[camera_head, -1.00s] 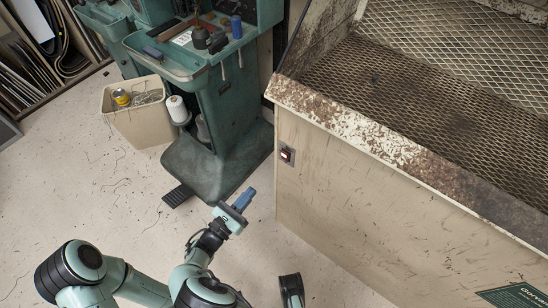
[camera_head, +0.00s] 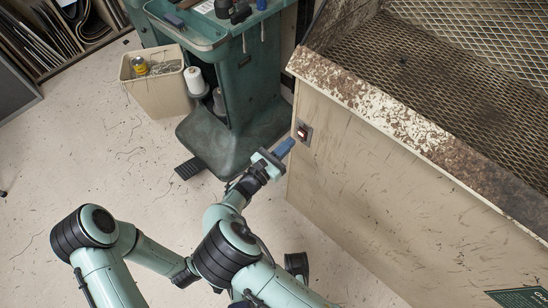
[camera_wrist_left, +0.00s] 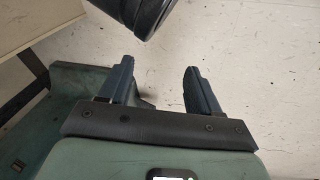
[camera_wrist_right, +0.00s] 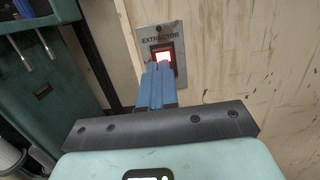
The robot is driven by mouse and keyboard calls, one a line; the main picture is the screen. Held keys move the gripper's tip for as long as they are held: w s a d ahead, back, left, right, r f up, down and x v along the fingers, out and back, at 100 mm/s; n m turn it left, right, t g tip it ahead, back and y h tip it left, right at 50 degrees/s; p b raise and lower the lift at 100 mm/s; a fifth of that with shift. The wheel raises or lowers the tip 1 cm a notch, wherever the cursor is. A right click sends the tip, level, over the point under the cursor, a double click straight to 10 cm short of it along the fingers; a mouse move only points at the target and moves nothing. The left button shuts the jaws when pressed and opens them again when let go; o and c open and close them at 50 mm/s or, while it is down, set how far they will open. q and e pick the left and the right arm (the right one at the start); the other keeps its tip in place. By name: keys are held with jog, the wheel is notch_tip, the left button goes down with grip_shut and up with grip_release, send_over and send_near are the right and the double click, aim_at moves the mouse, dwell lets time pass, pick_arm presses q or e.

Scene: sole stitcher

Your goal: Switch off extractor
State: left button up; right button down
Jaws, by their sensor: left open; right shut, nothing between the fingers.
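The extractor switch (camera_head: 303,131) is a small rocker on a metal plate on the beige cabinet's side. In the right wrist view the switch (camera_wrist_right: 163,57) glows red and white beneath the word EXTRACTOR. My right gripper (camera_head: 289,145) is shut and empty, its blue fingertips close to the switch. In the right wrist view the fingertips (camera_wrist_right: 157,65) overlap the rocker's lower part; I cannot tell whether they touch it. My left gripper (camera_wrist_left: 157,73) is open and empty in the left wrist view, with floor showing between its fingers.
The beige cabinet (camera_head: 365,185) with a rusty mesh top (camera_head: 450,90) fills the right. A green machine stand (camera_head: 245,90) with a foot pedal (camera_head: 190,167) stands behind my right gripper. A beige bin (camera_head: 160,93) is beside it.

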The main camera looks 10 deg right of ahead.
aim_at(301, 135)
pick_arm(q)
jog(key=shift+s+a+f, duration=0.1)
jog(key=shift+s+f, duration=0.6)
jog(key=shift+s, duration=0.2)
pick_arm(e)
jog(key=shift+x, duration=1.35)
pick_arm(q)
jog(key=shift+r, duration=0.1)
